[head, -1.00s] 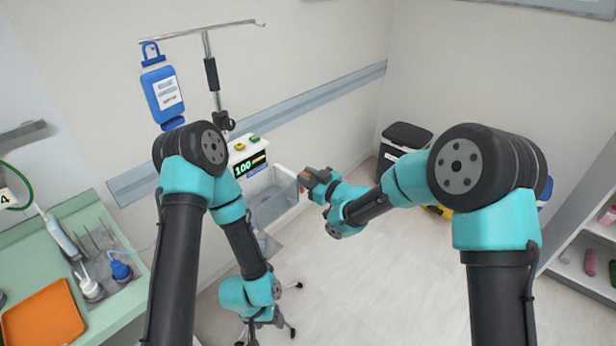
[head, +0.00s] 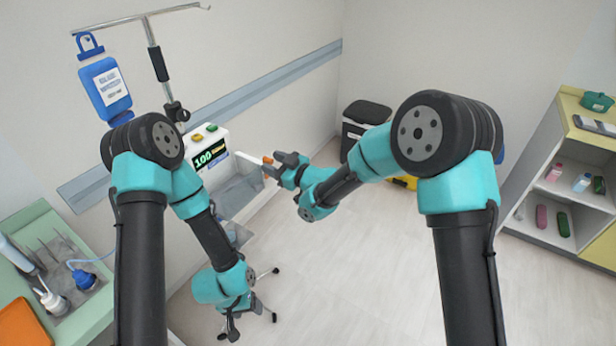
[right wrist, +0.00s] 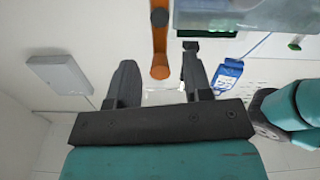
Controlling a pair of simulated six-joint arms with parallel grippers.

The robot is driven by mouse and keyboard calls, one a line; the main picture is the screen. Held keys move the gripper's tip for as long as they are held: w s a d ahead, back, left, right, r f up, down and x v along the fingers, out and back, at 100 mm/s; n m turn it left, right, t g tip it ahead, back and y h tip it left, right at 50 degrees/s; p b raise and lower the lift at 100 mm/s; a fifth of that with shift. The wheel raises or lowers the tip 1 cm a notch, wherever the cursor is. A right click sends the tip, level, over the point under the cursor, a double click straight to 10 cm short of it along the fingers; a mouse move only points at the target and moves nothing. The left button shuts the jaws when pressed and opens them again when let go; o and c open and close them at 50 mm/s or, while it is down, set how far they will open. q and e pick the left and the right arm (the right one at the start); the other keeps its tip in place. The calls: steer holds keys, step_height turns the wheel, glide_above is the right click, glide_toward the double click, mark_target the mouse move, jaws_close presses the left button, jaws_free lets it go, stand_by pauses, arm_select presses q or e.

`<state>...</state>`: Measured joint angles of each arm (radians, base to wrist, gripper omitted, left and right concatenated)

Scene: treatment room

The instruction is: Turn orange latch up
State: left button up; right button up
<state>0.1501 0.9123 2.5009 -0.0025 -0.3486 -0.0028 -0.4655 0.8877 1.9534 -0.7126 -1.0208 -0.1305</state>
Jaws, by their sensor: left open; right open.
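The orange latch (head: 267,160) is on the outer edge of the pump's clear, swung-out door (head: 240,190). In the right wrist view, the latch (right wrist: 159,40) is a narrow orange bar with a rounded end. My right gripper (head: 277,165) is open at the latch. In the right wrist view, the rounded end shows between my spread fingertips (right wrist: 159,65), with gaps on both sides; I cannot tell its depth. The white pump (head: 218,142) shows a green "100". My left gripper (head: 232,328) is low, below the pump and away from the latch.
A blue bag (head: 104,88) hangs from a pole left of the pump. A green counter (head: 35,225) stands at the left, shelves (head: 560,185) at the right. A black-lidded bin (head: 366,113) stands behind my right arm. The middle floor (head: 340,280) is clear.

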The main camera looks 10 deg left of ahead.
steer(key=v, duration=1.5)
steer(key=shift+s+d, duration=0.25)
steer(key=shift+d, duration=0.1)
steer(key=s+d+f+m+h, duration=0.2)
steer(key=d+f+m+h, duration=0.25)
steer(key=d+f, duration=0.4)
steer(key=s+d+f+m+h, duration=0.1)
steer(key=d+f+m+h, duration=0.4)
steer(key=f, duration=0.7)
steer(key=s+d+f+m+g+h, duration=0.1)
steer(key=s+d+f+m+g, duration=0.2)
steer(key=s+d+f, duration=0.3)
steer(key=s+d+f+m+g+h, duration=0.1)
steer(key=s+d+f+m+g, duration=0.3)
steer(key=s, duration=0.8)
step_height(320, 180, down, 2)
steer(key=shift+s+d+f+h, duration=0.1)
steer(key=shift+s+d+h, duration=0.3)
steer(key=shift+d, duration=0.6)
